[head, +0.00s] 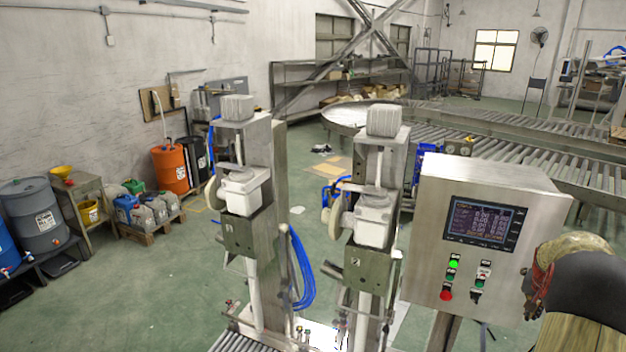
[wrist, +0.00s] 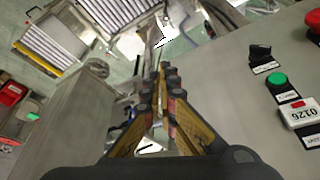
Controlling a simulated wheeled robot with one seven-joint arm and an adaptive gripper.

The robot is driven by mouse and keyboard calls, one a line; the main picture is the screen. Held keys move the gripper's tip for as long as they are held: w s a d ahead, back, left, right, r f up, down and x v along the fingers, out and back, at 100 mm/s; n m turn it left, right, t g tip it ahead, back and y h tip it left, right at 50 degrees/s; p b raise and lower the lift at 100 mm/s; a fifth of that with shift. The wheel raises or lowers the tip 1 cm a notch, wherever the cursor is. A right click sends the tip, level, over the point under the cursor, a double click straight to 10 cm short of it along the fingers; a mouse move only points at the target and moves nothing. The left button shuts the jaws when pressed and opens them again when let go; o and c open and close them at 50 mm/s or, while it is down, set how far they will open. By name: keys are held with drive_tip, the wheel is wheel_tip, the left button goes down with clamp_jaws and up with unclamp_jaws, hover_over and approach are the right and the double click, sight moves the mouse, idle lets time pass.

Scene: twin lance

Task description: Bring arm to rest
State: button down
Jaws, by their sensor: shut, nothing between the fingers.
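My gripper (head: 531,308) is at the right of the head view, beside the right edge of the grey control box (head: 430,235). In the wrist view its yellow and dark fingers (wrist: 160,78) come together at the tips with nothing between them. The control box face fills the right of the wrist view, with a green button (wrist: 277,79), a black switch (wrist: 260,53) and part of a red button (wrist: 313,18). The fingers look apart from these controls. In the head view a display (head: 484,222) sits above the lit green button (head: 453,264).
Two steel filling columns (head: 262,165) (head: 385,160) stand left of the box. Roller conveyors (head: 540,150) run behind it. Drums (head: 170,168) and canisters stand along the left wall. Green floor (head: 150,290) is clear at the left front.

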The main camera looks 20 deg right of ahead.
drive_tip(key=s+a+f+y, duration=0.1)
drive_tip(key=s+a+f, duration=0.2)
drive_tip(key=a+f, duration=0.15)
drive_tip(key=a+r+n+y+b, duration=0.1)
drive_tip(key=a+r+n+b, duration=0.2)
drive_tip(key=a, duration=1.2)
drive_tip(key=a+r+n+y+b, duration=0.1)
drive_tip(key=a+r+n+b, duration=0.2)
drive_tip(key=a, duration=1.3)
drive_tip(key=s+a+n+t+b, duration=0.2)
drive_tip(key=s+a+n+b, duration=0.1)
drive_tip(key=a, duration=1)
drive_tip(key=s+a+f+n+t+y+b, duration=0.1)
drive_tip(key=s+a+n+b, duration=0.3)
drive_tip(key=a, duration=1)
drive_tip(key=n+t+b, duration=0.1)
drive_tip(key=b, duration=0.2)
drive_tip(key=shift+a+b, duration=0.3)
drive_tip(key=shift+b, duration=0.1)
drive_tip(key=shift+d, duration=0.1)
